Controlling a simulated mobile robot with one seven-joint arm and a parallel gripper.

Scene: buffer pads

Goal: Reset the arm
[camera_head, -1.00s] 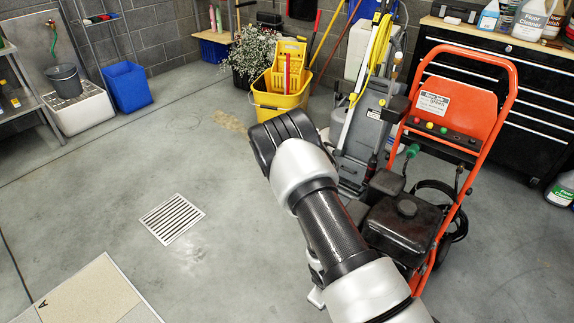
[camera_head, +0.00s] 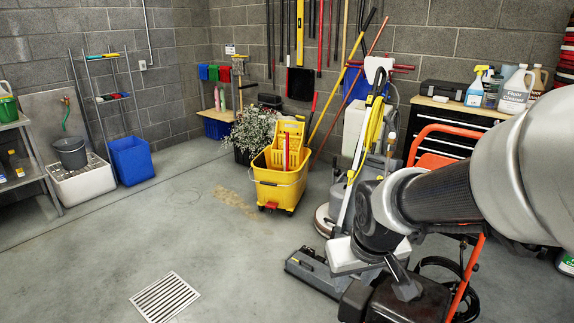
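My arm (camera_head: 440,195) reaches in from the right edge, silver and black, bent at a dark joint near the centre right. Below that joint, white and dark parts (camera_head: 365,257) hang in front of the floor machines; they look like my gripper's end. Its fingertips cannot be made out, so I cannot tell whether it is open or shut. I see nothing clearly held.
A grey floor scrubber (camera_head: 312,274) and an orange-framed machine (camera_head: 474,274) stand close behind and below my arm. A yellow mop bucket (camera_head: 279,186) stands at the centre. Blue bin (camera_head: 131,160) is left. The floor around the drain grate (camera_head: 165,298) is clear.

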